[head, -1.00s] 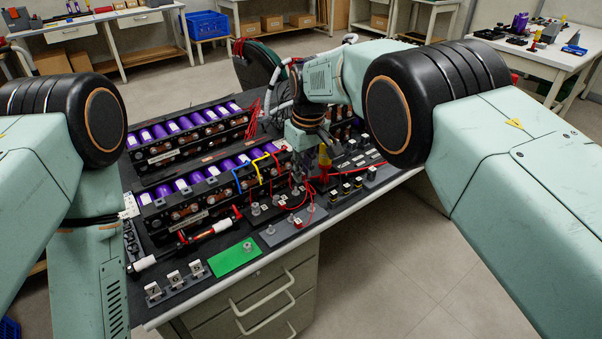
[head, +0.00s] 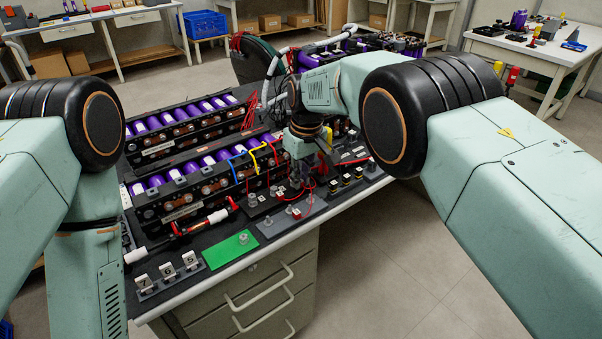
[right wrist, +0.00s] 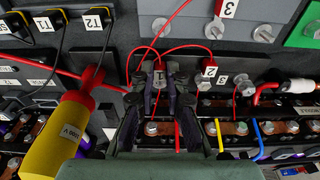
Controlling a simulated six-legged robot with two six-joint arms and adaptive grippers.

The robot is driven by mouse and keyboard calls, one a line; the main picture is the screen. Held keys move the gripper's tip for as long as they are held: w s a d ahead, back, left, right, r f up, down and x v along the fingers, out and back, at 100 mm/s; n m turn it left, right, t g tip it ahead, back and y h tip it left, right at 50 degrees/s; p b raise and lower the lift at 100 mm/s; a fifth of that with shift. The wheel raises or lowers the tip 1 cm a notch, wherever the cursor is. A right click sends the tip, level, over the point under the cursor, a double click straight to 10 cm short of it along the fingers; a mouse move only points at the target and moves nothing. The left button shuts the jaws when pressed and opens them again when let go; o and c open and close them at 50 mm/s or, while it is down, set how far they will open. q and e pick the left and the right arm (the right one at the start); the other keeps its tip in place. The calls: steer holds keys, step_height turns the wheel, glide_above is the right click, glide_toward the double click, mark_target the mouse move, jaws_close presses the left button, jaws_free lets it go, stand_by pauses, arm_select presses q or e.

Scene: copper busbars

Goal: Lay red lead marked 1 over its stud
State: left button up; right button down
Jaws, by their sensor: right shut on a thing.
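My right gripper (head: 305,186) is low over the front right of the bench. In the right wrist view its fingers (right wrist: 160,82) are shut on the red lead end marked 1 (right wrist: 160,68). A red wire loops from it. A grey strip (right wrist: 185,30) with silver studs lies just beyond; one stud (right wrist: 160,25) is nearly in line with the held end, apart from it in the picture. Height above the bench is hard to tell. My left gripper is out of view.
A yellow-and-red tool (right wrist: 62,128) stands close left of the gripper. Black leads marked T1 and T2 (right wrist: 97,20) lie beyond it. Battery modules (head: 195,180) fill the bench behind. A green pad (head: 230,250) and numbered tags (head: 167,272) are at the front left.

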steer(key=shift+s, duration=0.15)
steer(key=shift+f, duration=0.2)
steer(key=shift+f, duration=0.15)
stand_by(0.6)
steer(key=c, duration=1.3)
jaws_free()
steer(key=shift+r+p, duration=2.45)
steer(key=shift+r, duration=0.6)
